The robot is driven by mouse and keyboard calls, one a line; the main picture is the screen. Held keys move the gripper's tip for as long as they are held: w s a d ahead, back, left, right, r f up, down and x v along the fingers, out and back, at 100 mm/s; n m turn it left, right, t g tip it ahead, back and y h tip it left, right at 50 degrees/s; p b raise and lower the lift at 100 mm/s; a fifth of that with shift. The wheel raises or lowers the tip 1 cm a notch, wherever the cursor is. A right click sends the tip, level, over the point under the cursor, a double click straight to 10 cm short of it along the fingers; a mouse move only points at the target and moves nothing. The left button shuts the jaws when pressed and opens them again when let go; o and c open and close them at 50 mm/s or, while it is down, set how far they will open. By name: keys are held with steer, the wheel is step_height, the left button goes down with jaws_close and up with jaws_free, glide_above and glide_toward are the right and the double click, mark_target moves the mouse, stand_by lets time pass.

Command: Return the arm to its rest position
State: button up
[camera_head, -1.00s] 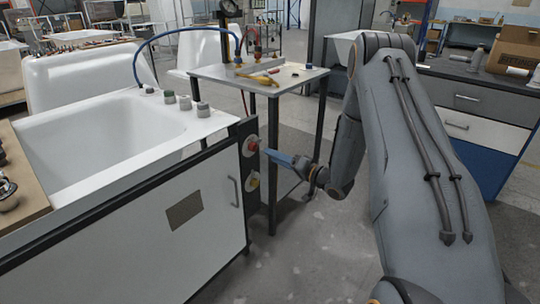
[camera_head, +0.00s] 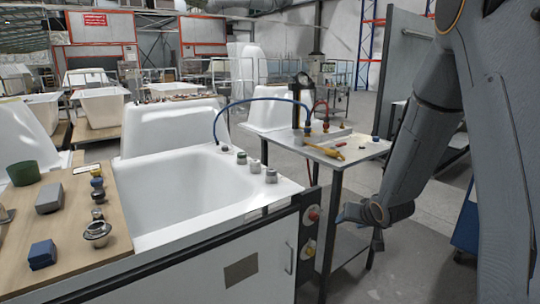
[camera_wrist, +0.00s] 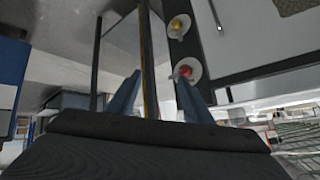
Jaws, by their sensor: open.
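My gripper (camera_head: 345,212) hangs at the end of my arm on the right side of the head view, just right of the tub cabinet's end panel. In the wrist view its two blue fingers (camera_wrist: 158,92) stand wide apart with nothing between them. A red button (camera_head: 314,214) sits on the end panel, a little left of the fingertips and apart from them in the head view. A yellow button (camera_head: 310,248) is below it. In the wrist view the red button (camera_wrist: 185,70) appears beside the right fingertip, with the yellow button (camera_wrist: 178,24) beyond.
The white bathtub (camera_head: 190,195) is set in the cabinet (camera_head: 190,280). A small metal table (camera_head: 365,147) with a yellow tool (camera_head: 325,150) and hoses stands behind my gripper. A wooden board (camera_head: 75,215) with fittings lies at left. Floor right of the table shows bare.

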steer(key=s+a+r+g+p, duration=0.1)
steer(key=s+a+r+g, duration=0.1)
steer(key=s, duration=0.9)
steer(key=s+a+r+n+g+p, duration=0.1)
steer(key=s+r+g, duration=0.3)
steer(key=s, duration=0.7)
steer(key=s+a+r+n+g+p, duration=0.1)
steer(key=s+a+r+g+p, duration=0.2)
steer(key=s, duration=0.9)
steer(key=shift+a+r+h, duration=0.4)
steer(key=shift+a+r, duration=0.15)
steer(key=shift+r, duration=0.05)
steer(key=shift+c, duration=0.3)
